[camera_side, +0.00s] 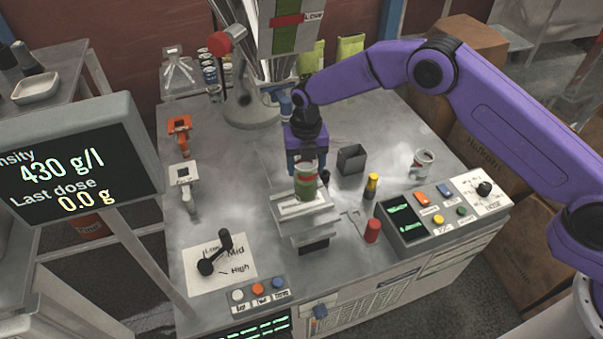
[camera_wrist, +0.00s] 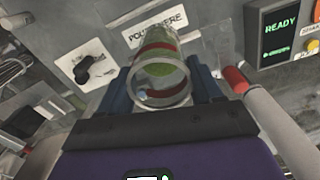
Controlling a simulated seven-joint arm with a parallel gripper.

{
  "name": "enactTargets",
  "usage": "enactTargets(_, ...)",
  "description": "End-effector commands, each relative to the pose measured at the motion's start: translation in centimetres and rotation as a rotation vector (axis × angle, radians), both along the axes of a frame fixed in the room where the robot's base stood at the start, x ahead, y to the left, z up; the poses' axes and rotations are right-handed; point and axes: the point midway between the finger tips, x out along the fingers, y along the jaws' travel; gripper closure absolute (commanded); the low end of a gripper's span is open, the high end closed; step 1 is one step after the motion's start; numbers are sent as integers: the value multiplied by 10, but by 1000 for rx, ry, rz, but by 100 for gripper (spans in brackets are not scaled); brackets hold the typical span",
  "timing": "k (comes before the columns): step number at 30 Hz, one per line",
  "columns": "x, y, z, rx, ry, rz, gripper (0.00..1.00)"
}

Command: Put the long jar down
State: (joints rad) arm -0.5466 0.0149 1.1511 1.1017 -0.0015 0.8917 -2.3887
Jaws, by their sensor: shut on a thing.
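The long jar (camera_side: 306,183) is a clear upright cylinder with green contents and a red band, standing at the white stepped platform in the middle of the table. In the wrist view the jar (camera_wrist: 160,62) shows its open rim toward the camera. My gripper (camera_side: 306,170) is above the platform and shut on the jar, with its blue fingers on both sides of it. The white platform (camera_side: 300,208) lies under the jar. I cannot tell whether the jar's base touches it.
A dark square cup (camera_side: 351,159), a yellow-and-black bottle (camera_side: 371,186) and a red-capped cylinder (camera_side: 373,230) stand right of the platform. A clear cup (camera_side: 422,162) is farther right, behind the control panel (camera_side: 408,222). A lever plate (camera_side: 220,264) lies at front left. The display (camera_side: 75,160) reads 0.0 g.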

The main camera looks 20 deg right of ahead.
Motion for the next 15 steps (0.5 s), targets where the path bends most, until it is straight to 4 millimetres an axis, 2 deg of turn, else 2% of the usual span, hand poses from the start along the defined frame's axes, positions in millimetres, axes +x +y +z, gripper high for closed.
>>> enactTargets(11,12,6,-16,1,-1,-1,95)
enactTargets(15,12,7,-37,-1,1,0,95)
